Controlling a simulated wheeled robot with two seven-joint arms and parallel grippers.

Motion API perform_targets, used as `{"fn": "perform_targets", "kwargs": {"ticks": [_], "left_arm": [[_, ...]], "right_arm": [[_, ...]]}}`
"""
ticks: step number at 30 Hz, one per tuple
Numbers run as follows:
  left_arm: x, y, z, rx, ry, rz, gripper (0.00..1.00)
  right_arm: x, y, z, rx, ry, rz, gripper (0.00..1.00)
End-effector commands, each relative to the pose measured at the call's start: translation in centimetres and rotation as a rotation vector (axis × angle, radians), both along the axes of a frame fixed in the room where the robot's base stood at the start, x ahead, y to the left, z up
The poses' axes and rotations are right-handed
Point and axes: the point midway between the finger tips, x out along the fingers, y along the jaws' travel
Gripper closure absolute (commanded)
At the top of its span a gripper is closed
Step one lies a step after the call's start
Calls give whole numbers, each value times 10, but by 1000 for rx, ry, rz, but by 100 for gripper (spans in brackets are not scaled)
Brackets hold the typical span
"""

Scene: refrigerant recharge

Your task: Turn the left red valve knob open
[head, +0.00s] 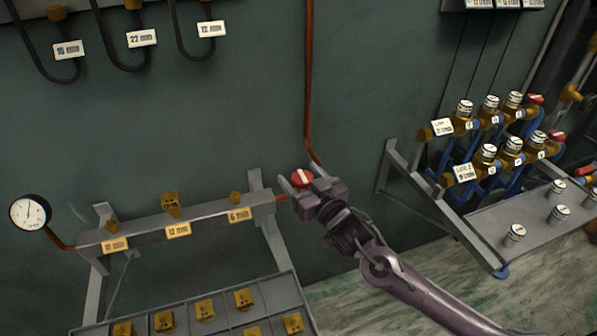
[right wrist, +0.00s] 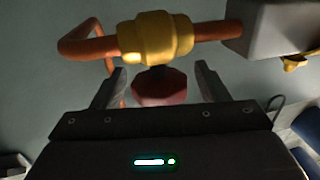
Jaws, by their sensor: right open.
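The red valve knob (head: 301,177) sits at the right end of the grey manifold bar (head: 205,217), beside the vertical copper pipe. In the right wrist view the dark red knob (right wrist: 160,87) hangs below a brass valve body (right wrist: 155,38) on a copper pipe. My right gripper (head: 293,184) is open, with one finger on each side of the knob. In the right wrist view its fingers (right wrist: 160,88) stand apart from the knob, with gaps on both sides. My left gripper is not in view.
A pressure gauge (head: 30,212) is at the manifold's left end. A tray of brass fittings (head: 203,310) lies below. At the right, a rack of brass valves with blue pipes (head: 490,152) stands beside a grey shelf (head: 490,222). Black hoses hang at upper left.

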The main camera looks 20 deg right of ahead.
Motion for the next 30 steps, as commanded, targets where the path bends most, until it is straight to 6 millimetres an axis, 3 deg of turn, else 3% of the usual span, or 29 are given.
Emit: {"fn": "perform_targets", "kwargs": {"ticks": [4, 13, 24, 30], "left_arm": [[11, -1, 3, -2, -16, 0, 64], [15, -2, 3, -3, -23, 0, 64], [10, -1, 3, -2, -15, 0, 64], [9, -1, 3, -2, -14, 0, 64]], "right_arm": [[12, 3, 0, 0, -1, 0, 32], [14, 4, 0, 0, 0, 1, 32], [14, 3, 0, 0, 0, 0, 76], [14, 3, 0, -1, 0, 15, 76]]}}
